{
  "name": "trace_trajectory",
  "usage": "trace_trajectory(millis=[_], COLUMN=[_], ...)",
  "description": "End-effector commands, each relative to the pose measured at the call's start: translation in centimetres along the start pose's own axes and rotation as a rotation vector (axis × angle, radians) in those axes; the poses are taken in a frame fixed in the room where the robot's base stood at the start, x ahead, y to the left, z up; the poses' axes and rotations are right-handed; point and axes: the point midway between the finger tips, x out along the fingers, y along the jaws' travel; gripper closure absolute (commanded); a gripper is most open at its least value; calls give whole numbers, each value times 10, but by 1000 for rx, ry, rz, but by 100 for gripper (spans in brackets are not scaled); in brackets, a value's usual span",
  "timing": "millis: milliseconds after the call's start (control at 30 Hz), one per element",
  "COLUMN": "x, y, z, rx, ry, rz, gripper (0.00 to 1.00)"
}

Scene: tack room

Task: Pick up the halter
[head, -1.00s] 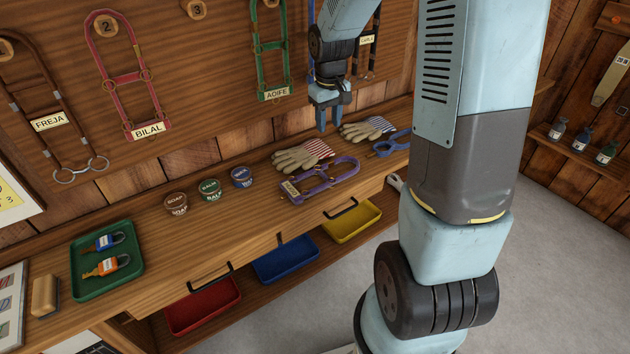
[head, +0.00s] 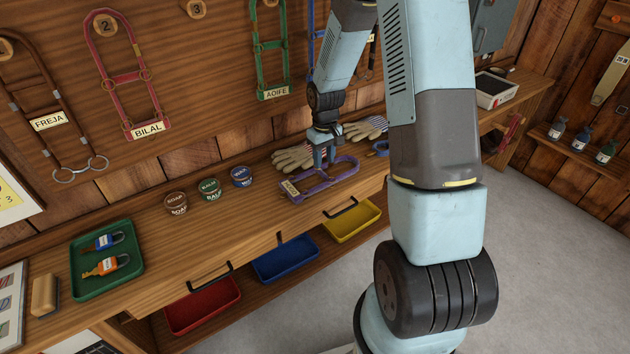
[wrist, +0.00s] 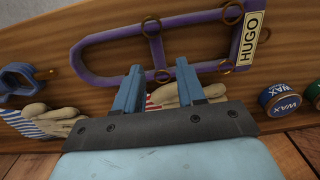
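The purple halter (head: 318,187) lies flat on the wooden bench, with a name tag at its left end in the head view. In the wrist view the halter (wrist: 190,17) stretches across the top, and its tag (wrist: 250,40) reads HUGO. My gripper (head: 322,160) is just above the halter's back side, partly hiding it. In the wrist view my gripper (wrist: 160,85) is open, its two fingers apart. A cross strap and a ring of the halter show beyond the gap between the fingertips. I cannot tell whether the fingers touch it.
Gloves with striped cuffs (head: 292,158) lie close behind the halter, and another pair (head: 366,129) lies to the right. A blue item (head: 379,149) is right of the halter. Soap, balm and wax tins (head: 241,177) stand to the left. Other halters hang on the wall board.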

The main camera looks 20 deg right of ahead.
Motion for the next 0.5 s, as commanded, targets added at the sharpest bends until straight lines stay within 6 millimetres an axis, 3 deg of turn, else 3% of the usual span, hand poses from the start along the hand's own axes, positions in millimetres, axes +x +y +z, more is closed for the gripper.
trace_trajectory(millis=[267,500], x=[17,47], y=[2,4], z=[1,0], rx=[0,0], ry=[-2,-3], rz=[0,-1], gripper=[61,61])
